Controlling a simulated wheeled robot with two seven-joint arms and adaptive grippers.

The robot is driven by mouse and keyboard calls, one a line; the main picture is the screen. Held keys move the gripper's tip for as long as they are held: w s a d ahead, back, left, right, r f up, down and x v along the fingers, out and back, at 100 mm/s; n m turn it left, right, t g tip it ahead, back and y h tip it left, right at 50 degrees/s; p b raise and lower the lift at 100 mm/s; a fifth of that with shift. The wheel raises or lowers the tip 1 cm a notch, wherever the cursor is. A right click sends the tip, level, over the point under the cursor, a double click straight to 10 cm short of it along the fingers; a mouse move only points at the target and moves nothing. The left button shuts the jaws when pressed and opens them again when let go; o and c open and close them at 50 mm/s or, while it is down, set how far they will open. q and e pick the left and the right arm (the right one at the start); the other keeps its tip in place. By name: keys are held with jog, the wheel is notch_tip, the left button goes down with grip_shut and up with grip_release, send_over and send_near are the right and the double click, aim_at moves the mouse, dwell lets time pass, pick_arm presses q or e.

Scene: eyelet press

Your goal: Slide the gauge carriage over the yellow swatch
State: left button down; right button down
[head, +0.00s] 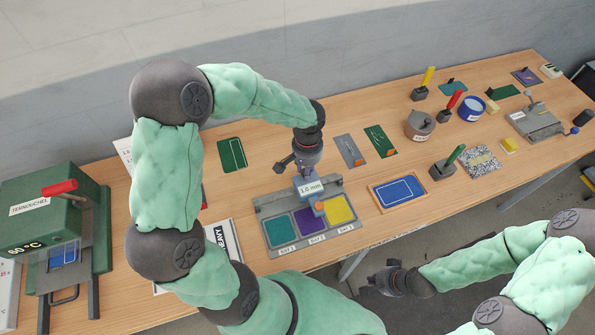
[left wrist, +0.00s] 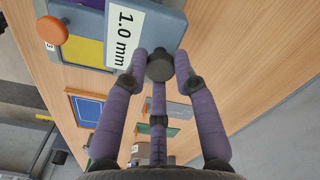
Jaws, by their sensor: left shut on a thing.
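The gauge carriage (head: 311,187) is a grey-blue block marked "1.0 mm" with an orange knob on its front arm. It sits at the back of a grey tray (head: 281,250) holding a teal swatch (head: 279,231), a purple swatch (head: 309,222) and a yellow swatch (head: 339,209). The arm and knob lie around the border of purple and yellow; most of yellow is uncovered. My left gripper (head: 296,167) is shut on the carriage's dark rear knob (left wrist: 160,66). The yellow swatch (left wrist: 85,50) shows beside the carriage (left wrist: 128,28). My right gripper (head: 384,282) hangs off the table's front; its fingers are unclear.
A blue panel in a wooden frame (head: 398,191) lies right of the tray. A grey card (head: 349,151) and green cards lie behind. A green press (head: 55,230) stands at the far left. Pots and handled tools stand at the right. Bare wood lies between tray and framed panel.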

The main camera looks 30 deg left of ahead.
pick_arm(q)
jog(key=w+d, duration=0.4)
jog(key=w, duration=0.1)
jog(key=shift+w+d, duration=0.2)
jog(key=shift+d, duration=0.05)
jog(key=c, duration=1.2)
grip_release()
jog(key=shift+r, duration=0.1)
jog(key=shift+o, duration=1.1)
jog(key=shift+w+d, duration=0.1)
notch_tip(320, 180, up, 12)
